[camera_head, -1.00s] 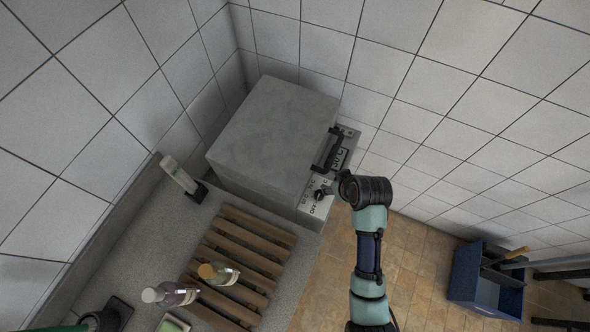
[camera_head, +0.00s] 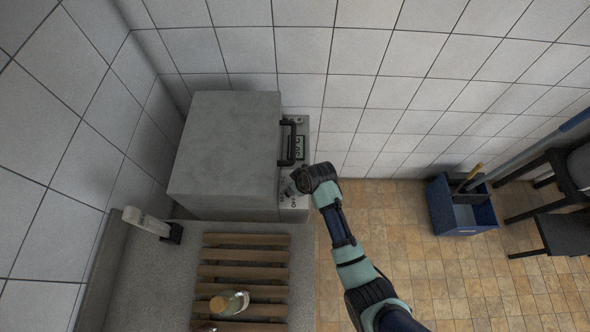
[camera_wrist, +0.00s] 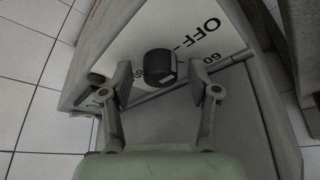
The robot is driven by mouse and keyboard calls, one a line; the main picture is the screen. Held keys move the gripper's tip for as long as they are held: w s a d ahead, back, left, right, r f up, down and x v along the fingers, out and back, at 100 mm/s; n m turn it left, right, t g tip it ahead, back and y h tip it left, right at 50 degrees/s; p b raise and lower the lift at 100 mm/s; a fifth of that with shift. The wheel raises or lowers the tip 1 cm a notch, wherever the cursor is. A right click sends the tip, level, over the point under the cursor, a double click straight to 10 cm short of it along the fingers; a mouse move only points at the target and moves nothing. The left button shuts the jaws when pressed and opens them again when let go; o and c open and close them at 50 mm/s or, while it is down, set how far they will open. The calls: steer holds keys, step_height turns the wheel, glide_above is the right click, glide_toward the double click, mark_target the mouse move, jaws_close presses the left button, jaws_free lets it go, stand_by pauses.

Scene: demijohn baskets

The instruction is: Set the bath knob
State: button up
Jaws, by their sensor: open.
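The bath is a grey box (camera_head: 228,150) with a black handle (camera_head: 289,143) on its front side. Its pale control panel (camera_head: 301,133) carries printed marks. In the wrist view the black knob (camera_wrist: 159,66) stands on the white panel, beside the letters OFF and the number 60. My gripper (camera_wrist: 166,82) is open, with one finger to each side of the knob and visible gaps between. In the head view my gripper (camera_head: 296,184) is at the lower part of the panel and the knob is not clearly visible there.
A slatted wooden rack (camera_head: 245,256) with a bottle (camera_head: 229,303) lies on the counter below the bath. A blue bucket (camera_head: 462,207) and dark stools (camera_head: 556,235) stand on the tiled floor at right.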

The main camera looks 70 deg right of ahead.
steer(key=c, duration=1.2)
steer(key=shift+o, duration=0.2)
steer(key=shift+r+m+p, duration=0.15)
steer(key=shift+m+p, duration=0.25)
steer(key=shift+a+m+h+p, duration=0.1)
steer(key=shift+m+h+p, duration=0.2)
steer(key=shift+m+p, duration=0.25)
steer(key=shift+w+r+m+g+h+p, duration=0.15)
steer(key=shift+m+g+h+p, duration=0.3)
steer(key=shift+m+p, duration=0.65)
steer(key=m, duration=0.2)
steer(key=m+g, duration=0.1)
steer(key=shift+f+m+h+p, duration=0.2)
steer(key=shift+m+h+p, duration=0.05)
steer(key=shift+m+p, duration=0.1)
steer(key=shift+w+m+g+h, duration=0.15)
steer(key=shift+m+g, duration=0.25)
steer(key=shift+m, duration=0.45)
steer(key=shift+s+m+g+h, duration=0.15)
steer(key=shift+m+g, duration=0.2)
steer(key=shift+m, duration=0.5)
steer(key=shift+w, duration=0.1)
